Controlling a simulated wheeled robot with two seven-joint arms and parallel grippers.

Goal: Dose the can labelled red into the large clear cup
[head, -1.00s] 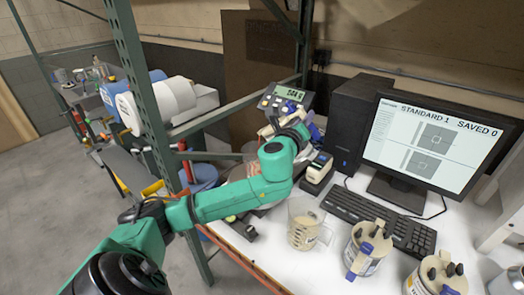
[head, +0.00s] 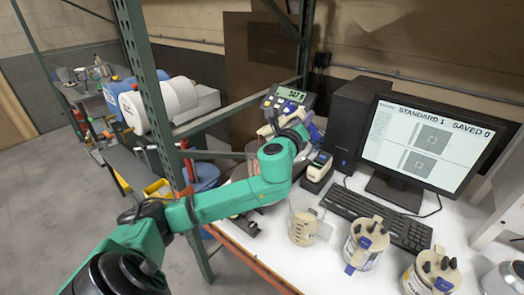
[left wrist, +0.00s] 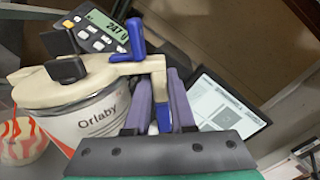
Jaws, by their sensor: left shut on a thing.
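My left gripper (head: 300,128) is at the back of the bench by the scale, its fingers mostly hidden by my green arm. In the left wrist view my gripper (left wrist: 160,105) is shut on the handle of a can (left wrist: 95,125). The can has a cream lid, blue lever and white label reading "Orlaby"; its colour word is not visible. A clear cup with red streaks (left wrist: 22,140) is at the lower left of the wrist view, beside the can. In the head view, a clear cup (head: 304,220) with beige contents stands on the bench. My right gripper is not in view.
A scale display (head: 290,96) is lit at the back; it also shows in the left wrist view (left wrist: 103,30). Two lidded cans (head: 365,245) (head: 432,275) stand at the front right. A keyboard (head: 380,218), monitor (head: 425,150) and dark computer tower (head: 360,115) fill the back right.

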